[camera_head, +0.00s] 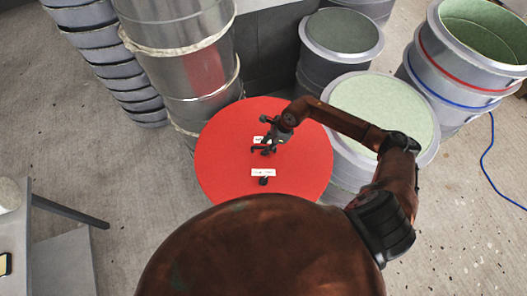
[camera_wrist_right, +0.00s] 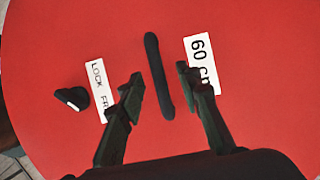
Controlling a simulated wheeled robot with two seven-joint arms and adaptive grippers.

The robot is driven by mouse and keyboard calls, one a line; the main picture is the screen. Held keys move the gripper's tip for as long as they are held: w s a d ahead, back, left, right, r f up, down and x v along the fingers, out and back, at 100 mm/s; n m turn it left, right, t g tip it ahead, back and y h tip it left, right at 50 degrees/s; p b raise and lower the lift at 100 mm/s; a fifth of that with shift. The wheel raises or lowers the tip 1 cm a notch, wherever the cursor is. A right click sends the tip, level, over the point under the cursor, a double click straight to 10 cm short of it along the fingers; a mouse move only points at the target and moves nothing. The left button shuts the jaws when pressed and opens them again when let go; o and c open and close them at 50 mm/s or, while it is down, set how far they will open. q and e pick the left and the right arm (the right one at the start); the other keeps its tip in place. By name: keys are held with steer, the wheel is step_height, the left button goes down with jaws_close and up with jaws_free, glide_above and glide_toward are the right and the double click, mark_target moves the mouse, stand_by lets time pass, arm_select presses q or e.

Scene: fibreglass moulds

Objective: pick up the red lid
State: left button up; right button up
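The large round red lid (camera_head: 222,160) lies in the middle of the head view and fills most of the right wrist view (camera_wrist_right: 240,30). On it are a black bar handle (camera_wrist_right: 152,50), a black knob (camera_wrist_right: 72,98) and two white labels. My right gripper (camera_head: 264,149) is over the lid, near its middle. In the right wrist view its fingers (camera_wrist_right: 159,76) are open, one on each side of the bar handle, with gaps on both sides. Whether the fingertips are level with the handle is unclear. My left gripper is not in view.
Metal drums (camera_head: 187,65) stand behind the lid. A grey drum (camera_head: 342,30) and a pale-topped drum (camera_head: 385,97) are behind and to the right. Open green-lined moulds (camera_head: 447,65) stand far right near a blue hose (camera_head: 486,160). Floor at left is mostly clear.

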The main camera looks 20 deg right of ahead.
steer(key=shift+x, duration=1)
steer(key=shift+a, duration=0.1)
jaws_close()
steer(key=shift+r, duration=0.1)
steer(key=shift+w+r, duration=0.1)
steer(key=shift+w, duration=0.05)
